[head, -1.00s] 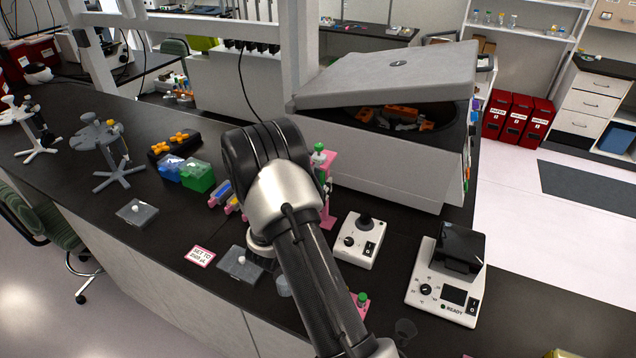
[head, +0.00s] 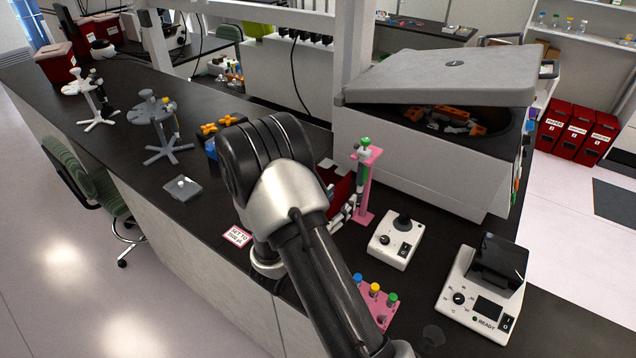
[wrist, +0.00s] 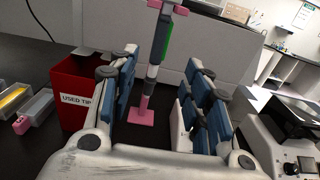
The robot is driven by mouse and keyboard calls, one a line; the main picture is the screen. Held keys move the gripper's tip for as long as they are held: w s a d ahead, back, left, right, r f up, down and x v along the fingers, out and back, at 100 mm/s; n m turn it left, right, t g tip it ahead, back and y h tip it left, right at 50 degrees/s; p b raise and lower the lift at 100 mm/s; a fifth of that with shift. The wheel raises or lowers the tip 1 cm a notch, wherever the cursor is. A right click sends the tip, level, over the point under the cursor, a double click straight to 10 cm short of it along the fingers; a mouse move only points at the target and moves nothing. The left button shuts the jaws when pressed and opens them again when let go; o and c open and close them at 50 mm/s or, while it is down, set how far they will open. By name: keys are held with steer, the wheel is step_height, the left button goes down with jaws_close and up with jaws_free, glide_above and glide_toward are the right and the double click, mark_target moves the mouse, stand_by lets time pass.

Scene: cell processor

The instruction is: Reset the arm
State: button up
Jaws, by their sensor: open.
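My gripper (wrist: 160,108) is open in the wrist view, its two blue-padded fingers apart with nothing between them touching. Beyond the gap stands a pink pipette stand (wrist: 140,117) holding a green and grey pipette (wrist: 160,45). In the head view my arm crosses the middle of the bench and hides most of the gripper; only part of a finger shows beside the pink stand (head: 366,190). The pipette there has a green top (head: 366,142).
A red used-tip box (wrist: 75,95) stands left of the gripper. A centrifuge (head: 420,160) with a raised lid stands behind. A vortex mixer (head: 393,243), a device marked READY (head: 468,300) and a pink tube rack (head: 380,310) stand right of my arm. Pipette carousels (head: 165,130) stand left.

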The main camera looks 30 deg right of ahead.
steer(key=s+a+r+m+g+y+b, duration=0.1)
steer(key=s+r+m+g+y+b, duration=0.1)
steer(key=s+r+m+g, duration=0.4)
steer(key=s+r+m+g+y+b, duration=0.1)
steer(key=s+r+m+g+y, duration=0.15)
steer(key=s+m, duration=0.65)
steer(key=s+a+m+t+y+b, duration=0.1)
steer(key=s+a+m+t+y, duration=0.1)
steer(key=a, duration=0.5)
steer(key=s+a+m+t+y+b, duration=0.2)
steer(key=s+a+m+y, duration=0.1)
steer(key=a+y, duration=0.3)
steer(key=s+a+m+t+y+b, duration=0.1)
steer(key=s+a+y, duration=0.3)
steer(key=a, duration=0.5)
steer(key=shift+a+m+t, duration=0.4)
steer(key=shift+m+t, duration=0.25)
steer(key=shift+m, duration=0.15)
steer(key=shift+c, duration=0.5)
